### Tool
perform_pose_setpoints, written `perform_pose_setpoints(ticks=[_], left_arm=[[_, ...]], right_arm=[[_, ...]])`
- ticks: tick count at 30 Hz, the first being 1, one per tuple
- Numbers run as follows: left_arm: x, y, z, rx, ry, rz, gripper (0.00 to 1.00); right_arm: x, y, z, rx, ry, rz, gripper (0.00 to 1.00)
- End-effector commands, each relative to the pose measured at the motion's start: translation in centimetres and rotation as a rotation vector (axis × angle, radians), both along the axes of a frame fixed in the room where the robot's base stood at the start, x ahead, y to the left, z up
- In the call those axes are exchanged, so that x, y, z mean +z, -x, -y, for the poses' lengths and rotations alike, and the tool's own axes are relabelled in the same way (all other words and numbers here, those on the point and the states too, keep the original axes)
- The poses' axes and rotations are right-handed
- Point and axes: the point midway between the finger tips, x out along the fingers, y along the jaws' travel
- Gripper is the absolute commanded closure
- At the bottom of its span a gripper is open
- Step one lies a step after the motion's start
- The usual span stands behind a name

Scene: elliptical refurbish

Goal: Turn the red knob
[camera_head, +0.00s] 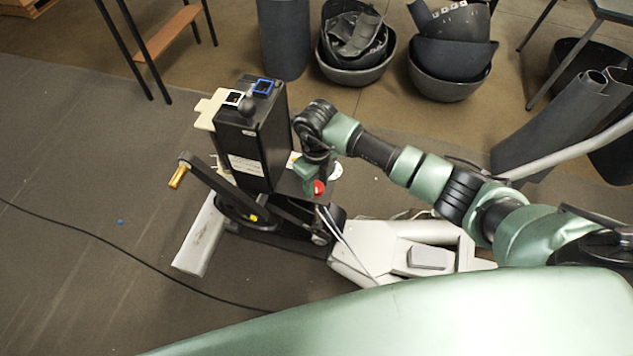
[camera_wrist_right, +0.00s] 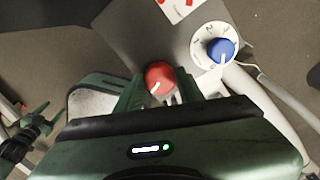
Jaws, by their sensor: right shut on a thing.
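The red knob (camera_head: 319,187) sits on the dark panel at the side of a black elliptical-machine housing. It also shows in the right wrist view (camera_wrist_right: 160,77), with a pale pointer mark on its face. My right gripper (camera_head: 316,184) reaches down over it from above. In the right wrist view its two fingers (camera_wrist_right: 160,90) stand on either side of the knob and are shut on it. The far side of the knob faces the camera; its lower part is hidden. My left gripper cannot be made out.
A blue knob (camera_wrist_right: 221,50) on a white numbered dial is close at the right of the red one. The black housing (camera_head: 250,140) stands just left of my gripper, with a crank arm (camera_head: 215,185) beyond. Grey bins (camera_head: 355,72) stand behind. Floor at left is mostly clear.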

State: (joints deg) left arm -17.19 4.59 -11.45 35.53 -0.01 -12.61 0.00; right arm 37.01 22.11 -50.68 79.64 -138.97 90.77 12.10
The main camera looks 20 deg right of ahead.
Motion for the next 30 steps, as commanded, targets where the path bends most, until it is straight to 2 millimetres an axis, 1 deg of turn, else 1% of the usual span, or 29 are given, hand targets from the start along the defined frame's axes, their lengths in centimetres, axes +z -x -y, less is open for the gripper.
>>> perform_pose_setpoints(ticks=[18,24,30], left_arm=[[1.0,0.0,0.0,0.0,0.0,0.0,0.41],[1.2,0.0,0.0,0.0,0.0,0.0,0.41],[1.3,0.0,0.0,0.0,0.0,0.0,0.41]], right_arm=[[0.1,0.0,0.0,-0.524,0.002,0.0,1.0],[0.1,0.0,0.1,-0.64,0.002,0.0,1.0],[0.1,-0.1,0.1,-0.708,0.001,0.0,1.0]])
